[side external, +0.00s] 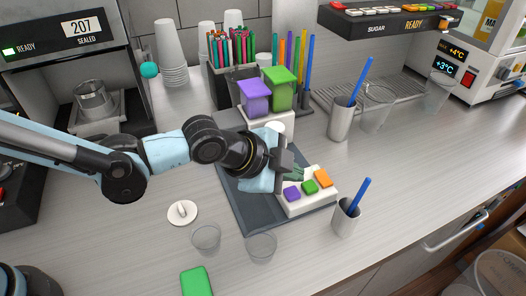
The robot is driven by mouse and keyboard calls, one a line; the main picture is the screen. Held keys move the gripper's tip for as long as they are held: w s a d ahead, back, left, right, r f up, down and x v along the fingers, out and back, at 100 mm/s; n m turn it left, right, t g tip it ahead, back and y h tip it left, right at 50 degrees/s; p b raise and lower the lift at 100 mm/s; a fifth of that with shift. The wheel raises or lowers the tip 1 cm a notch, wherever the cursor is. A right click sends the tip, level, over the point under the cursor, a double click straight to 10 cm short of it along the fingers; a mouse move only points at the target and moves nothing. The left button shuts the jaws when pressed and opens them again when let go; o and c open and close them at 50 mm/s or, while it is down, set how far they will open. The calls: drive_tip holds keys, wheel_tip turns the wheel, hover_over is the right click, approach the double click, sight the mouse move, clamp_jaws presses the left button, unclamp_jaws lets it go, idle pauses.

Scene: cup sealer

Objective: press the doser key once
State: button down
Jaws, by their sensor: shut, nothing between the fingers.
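A white key pad (308,204) lies on the dark grey mat, with a purple key (291,194), a green key (310,186) and an orange key (323,177) in a row. My gripper (297,172) is shut and empty, close above the back-left side of this pad. I cannot tell if it touches the pad. A machine marked SUGAR and READY (391,24) stands at the back right, with a row of coloured keys (385,10) on top, far from my gripper. No label marks which key is the doser key.
Purple (255,97) and green (280,88) blocks stand on a white box behind my gripper. Cups with blue straws stand at right (341,121) and front right (346,217). Two clear cups (206,239) and a green block (196,281) are in front.

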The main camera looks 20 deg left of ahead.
sight(289, 194)
drive_tip(key=shift+f, duration=0.85)
drive_tip(key=shift+f, duration=0.2)
idle(1.4)
drive_tip(key=shift+f, duration=0.2)
drive_tip(key=shift+f, duration=0.45)
idle(0.7)
idle(0.4)
drive_tip(key=shift+r, duration=0.85)
drive_tip(key=shift+r, duration=2.55)
